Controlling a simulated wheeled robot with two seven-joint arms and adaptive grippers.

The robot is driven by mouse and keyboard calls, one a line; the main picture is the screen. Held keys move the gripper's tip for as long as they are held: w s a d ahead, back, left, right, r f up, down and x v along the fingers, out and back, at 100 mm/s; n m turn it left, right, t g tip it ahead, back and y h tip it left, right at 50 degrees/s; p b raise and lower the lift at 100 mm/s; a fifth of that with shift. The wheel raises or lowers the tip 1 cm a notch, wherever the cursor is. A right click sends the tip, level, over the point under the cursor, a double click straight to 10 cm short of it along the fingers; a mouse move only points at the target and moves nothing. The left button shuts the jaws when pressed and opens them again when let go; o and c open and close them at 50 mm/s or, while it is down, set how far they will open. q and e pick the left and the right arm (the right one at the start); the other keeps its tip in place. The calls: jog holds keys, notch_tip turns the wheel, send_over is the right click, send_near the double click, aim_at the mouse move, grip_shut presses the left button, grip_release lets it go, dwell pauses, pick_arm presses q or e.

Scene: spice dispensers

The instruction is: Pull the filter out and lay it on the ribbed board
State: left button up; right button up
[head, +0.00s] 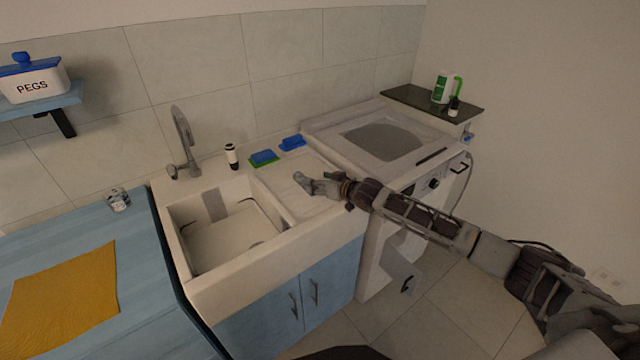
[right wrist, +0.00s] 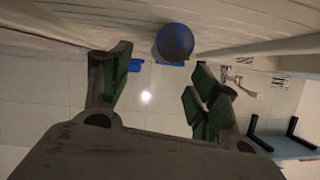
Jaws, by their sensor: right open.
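My right gripper (head: 316,184) is above the ribbed board (head: 283,186) at the right of the sink. In the right wrist view its two fingers (right wrist: 160,88) stand apart with nothing between them. A dark round piece (right wrist: 175,42), which looks like the filter, is at the ribbed surface (right wrist: 230,14) beyond the fingertips, apart from them. I cannot make it out clearly in the head view, where the gripper may hide it. My left gripper is not in view.
The white washing machine (head: 335,128) stands right of the sink, with a flap (head: 400,262) hanging open low at its front. A green sponge with a blue top (head: 264,157) and another blue item (head: 292,142) lie behind the board. The sink basin (head: 190,262) is left of it.

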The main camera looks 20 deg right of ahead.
jog(key=shift+v, duration=6)
jog(key=shift+a, duration=0.1)
jog(key=shift+s, duration=0.1)
